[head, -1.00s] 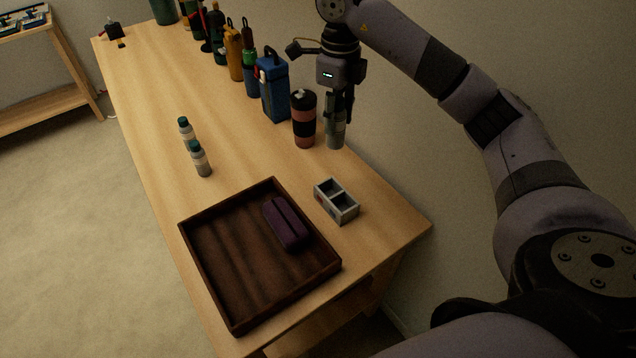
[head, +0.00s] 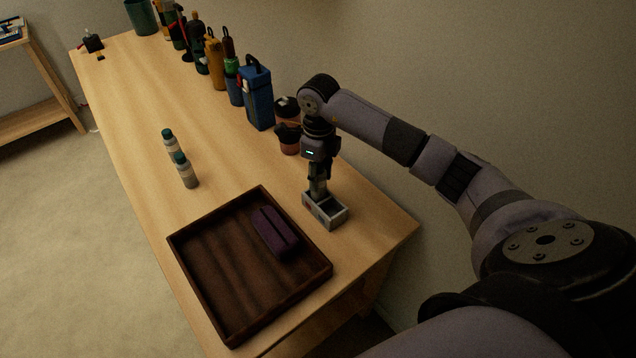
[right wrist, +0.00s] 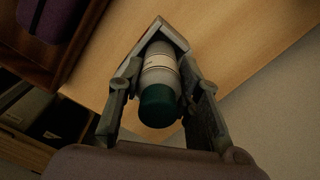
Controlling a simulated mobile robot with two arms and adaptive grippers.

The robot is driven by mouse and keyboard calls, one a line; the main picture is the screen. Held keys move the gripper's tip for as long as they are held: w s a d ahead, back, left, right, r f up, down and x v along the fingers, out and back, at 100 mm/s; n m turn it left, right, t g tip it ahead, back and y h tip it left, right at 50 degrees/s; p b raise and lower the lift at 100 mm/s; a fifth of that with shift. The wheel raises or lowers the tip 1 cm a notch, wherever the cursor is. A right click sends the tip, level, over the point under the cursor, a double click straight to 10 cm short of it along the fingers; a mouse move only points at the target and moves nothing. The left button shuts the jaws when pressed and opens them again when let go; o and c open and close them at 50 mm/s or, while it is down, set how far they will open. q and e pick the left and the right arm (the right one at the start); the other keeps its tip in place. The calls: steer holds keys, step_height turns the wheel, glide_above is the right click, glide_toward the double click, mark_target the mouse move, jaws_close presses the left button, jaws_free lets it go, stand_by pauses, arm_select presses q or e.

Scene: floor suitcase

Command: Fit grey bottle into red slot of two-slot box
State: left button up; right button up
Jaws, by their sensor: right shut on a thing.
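The two-slot box (head: 336,219) stands on the table near its right edge, light grey with dark slots. My right gripper (head: 318,184) is directly above the box's far-left slot, pointing down. The nearer slot shows empty. In the right wrist view the gripper's two fingers (right wrist: 161,105) are shut on the grey bottle (right wrist: 160,72), which has a dark green cap and a pale label. The bottle's far end meets the box rim (right wrist: 158,28) there; how deep it sits in the slot is hidden. A faint reddish mark shows on the box's left side. My left gripper is out of view.
A dark wooden tray (head: 215,312) with a purple case (head: 275,232) lies left of the box. A pinkish-brown tumbler (head: 288,138) and several bottles and containers, including a blue one (head: 257,95), line the back edge.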

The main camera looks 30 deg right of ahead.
step_height(320, 180, down, 4)
steer(key=shift+r, duration=0.25)
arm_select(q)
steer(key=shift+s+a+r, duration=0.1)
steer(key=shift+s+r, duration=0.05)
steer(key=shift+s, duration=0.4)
arm_select(e)
steer(key=shift+f, duration=0.2)
steer(key=o, duration=1.2)
steer(key=shift+r, duration=0.1)
steer(key=shift+r+p, duration=0.2)
steer(key=shift+p, duration=0.1)
steer(key=shift+r, duration=0.35)
arm_select(q)
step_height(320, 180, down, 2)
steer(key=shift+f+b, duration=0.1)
steer(key=shift+b, duration=1.15)
arm_select(e)
step_height(320, 180, up, 11)
steer(key=shift+d+r, duration=0.1)
